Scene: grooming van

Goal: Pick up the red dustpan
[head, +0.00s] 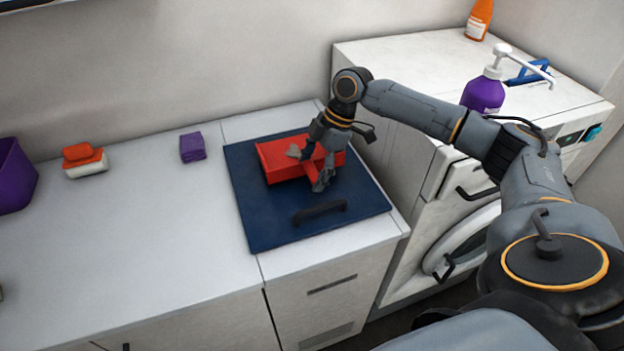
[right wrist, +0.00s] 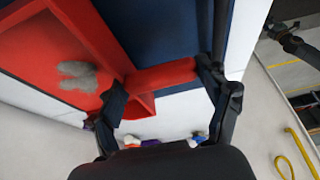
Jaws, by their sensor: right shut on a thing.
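The red dustpan (head: 275,165) lies on a dark blue panel (head: 265,222) on the white counter. It also fills the upper left of the right wrist view (right wrist: 100,35). A grey fluffy clump (right wrist: 78,76) rests in its pan. My right gripper (head: 316,168) reaches down from above at the dustpan's handle side. Its fingers stand either side of the red handle (right wrist: 165,76) in the right wrist view, and it is shut on the dustpan. The dustpan looks at or close to the panel; I cannot tell if any gap exists. My left gripper is not in view.
A black bar handle (head: 320,212) sits at the panel's front. A purple block (head: 192,147), an orange-and-white brush or sponge (head: 85,161) and a purple bin (head: 14,176) stand to the left. A purple pump bottle (head: 483,94) stands on the white cabinet at right. The counter's middle is clear.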

